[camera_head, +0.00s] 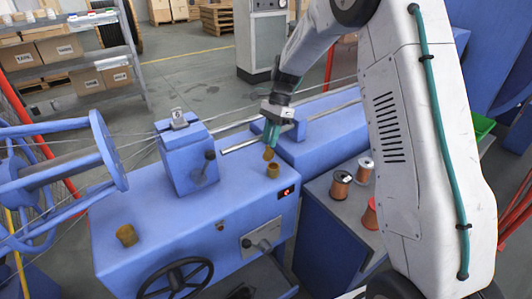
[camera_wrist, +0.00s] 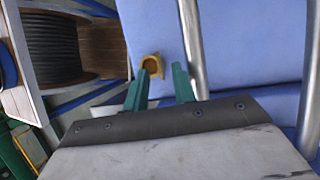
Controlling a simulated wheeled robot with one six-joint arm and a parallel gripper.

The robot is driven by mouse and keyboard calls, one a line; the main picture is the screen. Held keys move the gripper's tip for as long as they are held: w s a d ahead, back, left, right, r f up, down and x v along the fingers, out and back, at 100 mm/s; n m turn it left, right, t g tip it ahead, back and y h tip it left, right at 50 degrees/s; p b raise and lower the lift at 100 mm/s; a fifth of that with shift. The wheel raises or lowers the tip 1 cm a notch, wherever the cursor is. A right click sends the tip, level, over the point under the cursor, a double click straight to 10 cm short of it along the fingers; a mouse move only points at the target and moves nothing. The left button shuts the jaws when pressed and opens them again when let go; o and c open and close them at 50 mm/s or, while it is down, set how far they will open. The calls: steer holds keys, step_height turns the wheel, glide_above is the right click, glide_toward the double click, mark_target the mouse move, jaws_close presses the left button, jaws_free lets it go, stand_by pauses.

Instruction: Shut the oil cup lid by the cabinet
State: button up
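A small brass oil cup (camera_head: 273,171) stands on the blue machine top, near its right end. Its round lid (camera_head: 268,154) stands raised behind the cup. My gripper (camera_head: 271,134) is just above and behind the lid, fingers pointing down. In the wrist view my gripper (camera_wrist: 162,83) has two green fingers apart with a gap between them. A yellow-brown ring of the cup or lid (camera_wrist: 151,62) shows just beyond the left fingertip, which partly hides it; I cannot tell whether they touch.
A second brass cup (camera_head: 127,235) sits at the machine's left. A metal rod (camera_head: 240,145) and a blue block with a lever (camera_head: 187,155) lie left of my gripper. Copper spools (camera_head: 341,184) stand to the right. A grey cabinet (camera_head: 262,40) stands behind.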

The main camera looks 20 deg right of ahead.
mark_target(266, 155)
steer(key=x, duration=0.5)
steer(key=shift+a+f, duration=0.15)
steer(key=shift+f, duration=0.1)
jaws_close()
